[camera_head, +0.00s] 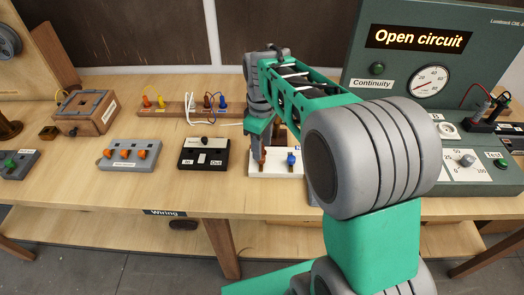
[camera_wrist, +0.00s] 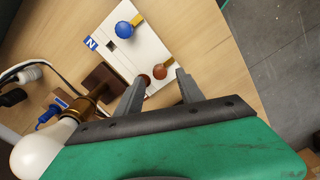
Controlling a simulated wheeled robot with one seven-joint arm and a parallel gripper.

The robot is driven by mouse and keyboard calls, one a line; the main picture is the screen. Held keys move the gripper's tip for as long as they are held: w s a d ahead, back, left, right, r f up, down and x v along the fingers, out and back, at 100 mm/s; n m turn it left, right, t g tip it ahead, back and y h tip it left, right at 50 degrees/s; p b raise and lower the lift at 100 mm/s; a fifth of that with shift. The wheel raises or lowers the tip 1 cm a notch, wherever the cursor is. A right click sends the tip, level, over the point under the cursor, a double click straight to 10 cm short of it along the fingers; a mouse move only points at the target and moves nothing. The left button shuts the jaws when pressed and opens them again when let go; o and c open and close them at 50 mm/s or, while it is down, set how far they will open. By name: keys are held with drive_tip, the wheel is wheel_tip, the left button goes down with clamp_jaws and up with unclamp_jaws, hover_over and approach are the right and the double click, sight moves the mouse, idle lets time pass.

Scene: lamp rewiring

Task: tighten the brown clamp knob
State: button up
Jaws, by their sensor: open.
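The brown clamp knob (camera_wrist: 160,71) sits on a white terminal block (camera_wrist: 152,50) marked N, in the wrist view. Another small reddish-brown part shows just left of it, partly behind a finger. A blue knob (camera_wrist: 125,29) is at the block's other end. My gripper (camera_wrist: 161,77) is open, its two fingers on either side of the brown knob; I cannot tell whether they touch it. In the head view, my gripper (camera_head: 260,146) points down over the left part of the white block (camera_head: 274,172), with the blue knob (camera_head: 291,160) to its right.
A dark brown lamp base with a white bulb (camera_wrist: 42,152) and cables lies close beside my gripper in the wrist view. In the head view, a black switch box (camera_head: 204,153) is left of the block; a green tester panel reading "Open circuit" (camera_head: 418,39) stands right.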

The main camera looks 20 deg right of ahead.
sight(261, 163)
drive_tip(key=shift+f, duration=1.95)
clamp_jaws()
